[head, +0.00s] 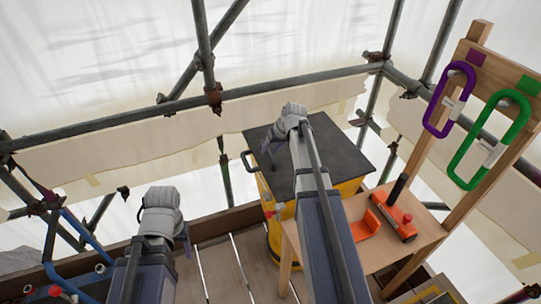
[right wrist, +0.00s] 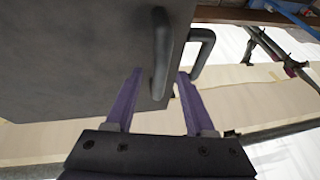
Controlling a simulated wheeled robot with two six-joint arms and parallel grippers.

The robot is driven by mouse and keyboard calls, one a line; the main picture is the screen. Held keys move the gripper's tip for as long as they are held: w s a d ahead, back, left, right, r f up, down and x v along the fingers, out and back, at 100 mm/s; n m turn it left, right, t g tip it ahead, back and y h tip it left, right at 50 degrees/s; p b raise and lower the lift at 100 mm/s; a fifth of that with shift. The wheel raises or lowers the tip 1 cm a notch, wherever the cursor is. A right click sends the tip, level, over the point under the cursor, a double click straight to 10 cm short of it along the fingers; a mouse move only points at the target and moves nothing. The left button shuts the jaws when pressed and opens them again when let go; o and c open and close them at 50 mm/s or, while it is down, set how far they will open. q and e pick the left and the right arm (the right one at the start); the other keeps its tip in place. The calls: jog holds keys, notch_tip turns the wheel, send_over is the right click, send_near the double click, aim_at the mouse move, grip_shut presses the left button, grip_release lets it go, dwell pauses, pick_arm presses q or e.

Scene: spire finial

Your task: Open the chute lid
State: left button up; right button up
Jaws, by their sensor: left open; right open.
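The chute lid (head: 335,150) is a dark grey square panel lying flat and closed on a yellow chute (head: 283,212). A black bar handle (head: 249,161) sticks out from its left edge. My right gripper (head: 268,146) reaches over the lid near that handle, jaws open. In the right wrist view, the lid (right wrist: 70,50) fills the upper left, and the handle (right wrist: 204,50) lies at the tips of my open purple fingers (right wrist: 172,85). Part of the handle appears between them; contact cannot be told. My left gripper (head: 184,240) is open, low at left, away from the lid.
A wooden bench (head: 414,228) at right bears an orange tool (head: 402,228) and an orange bracket (head: 368,222). Purple (head: 441,110) and green (head: 472,160) carabiners hang on a wooden frame. Scaffold poles (head: 250,88) run behind. Plank floor lies below.

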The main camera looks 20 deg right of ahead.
jog(key=shift+w+f, duration=0.1)
jog(key=shift+f, duration=0.2)
grip_shut()
dwell(1.3)
